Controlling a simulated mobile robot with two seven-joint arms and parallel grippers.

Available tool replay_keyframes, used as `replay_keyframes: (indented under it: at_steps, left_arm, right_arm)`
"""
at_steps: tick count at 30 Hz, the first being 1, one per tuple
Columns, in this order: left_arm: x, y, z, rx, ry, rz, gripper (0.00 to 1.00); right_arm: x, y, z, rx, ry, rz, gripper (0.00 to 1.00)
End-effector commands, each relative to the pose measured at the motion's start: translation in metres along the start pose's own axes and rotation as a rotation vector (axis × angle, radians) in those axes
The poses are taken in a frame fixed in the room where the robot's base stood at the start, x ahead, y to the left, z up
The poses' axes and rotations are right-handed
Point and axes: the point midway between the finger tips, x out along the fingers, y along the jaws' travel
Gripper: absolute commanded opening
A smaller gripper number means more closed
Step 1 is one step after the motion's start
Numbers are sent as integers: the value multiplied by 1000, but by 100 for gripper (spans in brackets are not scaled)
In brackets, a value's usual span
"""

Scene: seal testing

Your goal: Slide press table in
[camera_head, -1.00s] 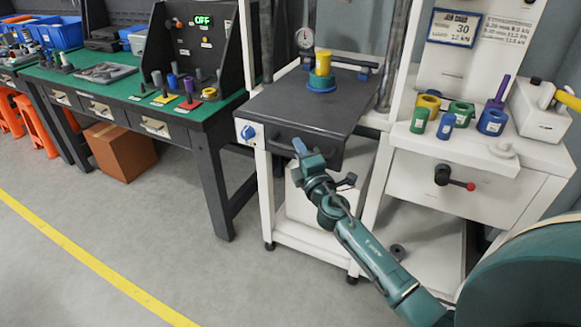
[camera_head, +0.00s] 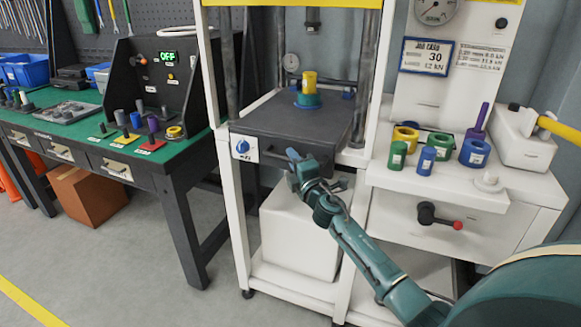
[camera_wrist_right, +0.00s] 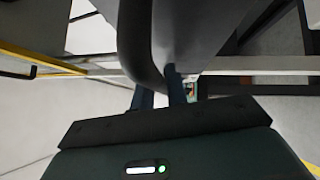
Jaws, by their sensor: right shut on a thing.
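The press table (camera_head: 270,125) is a dark grey slab between the columns of the white press frame (camera_head: 229,180). Its front end sticks out a little past the columns. A yellow cylinder (camera_head: 309,79) stands in a blue-green ring (camera_head: 307,99) on it. My right gripper (camera_head: 293,158) is at the table's front edge, shut on the dark bar handle (camera_head: 268,158). In the right wrist view the curved handle (camera_wrist_right: 140,45) runs down to the gripper's fingers (camera_wrist_right: 160,97), which partly hide behind it. My left gripper is not in view.
A blue knob (camera_head: 242,147) is on the frame's front left. A green-topped bench (camera_head: 75,135) stands to the left. A white side shelf (camera_head: 430,183) at the right holds several coloured rings and cylinders. A lever with a red tip (camera_head: 457,225) sticks out below it.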

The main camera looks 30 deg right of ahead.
Motion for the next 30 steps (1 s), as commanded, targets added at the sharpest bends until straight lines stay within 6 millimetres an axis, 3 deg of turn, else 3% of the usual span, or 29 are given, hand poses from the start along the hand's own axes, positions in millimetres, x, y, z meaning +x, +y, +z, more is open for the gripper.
replay_keyframes:
  at_steps: [19,20,21,27,30]
  left_arm:
    - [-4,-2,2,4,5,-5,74]
    - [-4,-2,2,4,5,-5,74]
    - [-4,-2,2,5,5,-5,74]
    - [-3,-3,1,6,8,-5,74]
    - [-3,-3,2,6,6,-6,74]
  right_arm:
    - [8,1,10,0,-6,4,0]
    - [8,1,10,-1,-6,4,15]
    - [8,1,10,-1,-6,4,18]
    - [8,0,8,-1,-3,2,35]
    - [7,-1,8,0,-2,1,36]
